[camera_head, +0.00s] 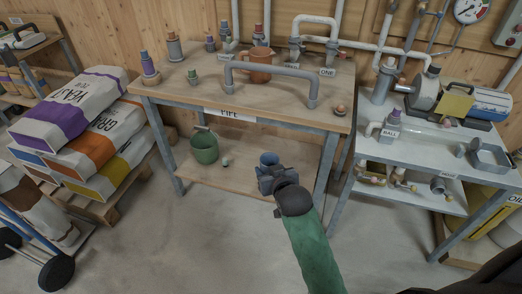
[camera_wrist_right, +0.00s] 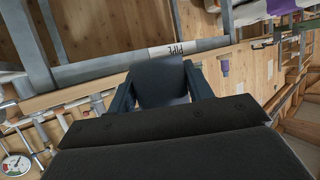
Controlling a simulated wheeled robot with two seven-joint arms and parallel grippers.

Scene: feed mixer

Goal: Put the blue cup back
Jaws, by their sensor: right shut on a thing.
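The blue cup (camera_head: 268,158) is in my right gripper (camera_head: 272,171), in front of the lower shelf of the workbench. Only its upper part shows in the head view; the gripper hides the rest. In the right wrist view the cup (camera_wrist_right: 160,82) is a dark blue-grey shape between the two fingers, which are shut on it. My left gripper is not in view.
The workbench (camera_head: 190,96) labelled PIPE carries a grey pipe arch (camera_head: 272,68), an orange jug (camera_head: 260,70) and several capped fittings. A green bucket (camera_head: 204,147) stands on its lower shelf (camera_head: 240,180). A metal side table (camera_head: 420,152) stands right; feed sacks (camera_head: 85,125) lie left.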

